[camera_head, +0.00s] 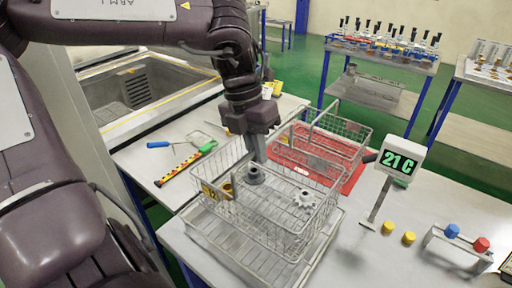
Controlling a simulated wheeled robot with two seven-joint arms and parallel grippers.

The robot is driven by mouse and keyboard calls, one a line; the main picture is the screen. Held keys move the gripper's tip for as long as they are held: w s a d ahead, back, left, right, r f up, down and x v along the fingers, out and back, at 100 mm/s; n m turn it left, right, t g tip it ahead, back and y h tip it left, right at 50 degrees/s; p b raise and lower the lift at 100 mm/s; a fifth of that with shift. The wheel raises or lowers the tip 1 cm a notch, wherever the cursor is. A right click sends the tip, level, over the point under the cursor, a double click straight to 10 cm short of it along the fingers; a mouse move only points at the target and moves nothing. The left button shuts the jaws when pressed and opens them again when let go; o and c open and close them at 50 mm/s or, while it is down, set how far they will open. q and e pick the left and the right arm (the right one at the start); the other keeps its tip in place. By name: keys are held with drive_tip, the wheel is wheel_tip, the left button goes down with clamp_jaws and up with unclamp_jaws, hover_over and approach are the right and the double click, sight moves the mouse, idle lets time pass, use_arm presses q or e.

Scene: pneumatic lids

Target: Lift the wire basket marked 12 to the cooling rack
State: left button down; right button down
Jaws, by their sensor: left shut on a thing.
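A wire basket (290,247) stands on a grey tray on the near bench. It has a yellow tag (208,191) on its left end, too small to read for certain. Inside are a grey flanged part (255,177), a grey gear-like part (305,199) and a small brass-coloured part (228,188). My left gripper (259,158) reaches down into the basket from above, its fingers shut at the top of the grey flanged part. The exact contact is hard to see. My right gripper is not in view. I cannot identify a cooling rack for certain.
A second wire basket (345,125) stands on a red tray (352,182) behind. A 21 C display (401,163) stands to the right, near yellow caps (388,227) and a holder with blue and red knobs (481,244). A screwdriver (158,144) lies left; an open chamber (140,85) is behind it.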

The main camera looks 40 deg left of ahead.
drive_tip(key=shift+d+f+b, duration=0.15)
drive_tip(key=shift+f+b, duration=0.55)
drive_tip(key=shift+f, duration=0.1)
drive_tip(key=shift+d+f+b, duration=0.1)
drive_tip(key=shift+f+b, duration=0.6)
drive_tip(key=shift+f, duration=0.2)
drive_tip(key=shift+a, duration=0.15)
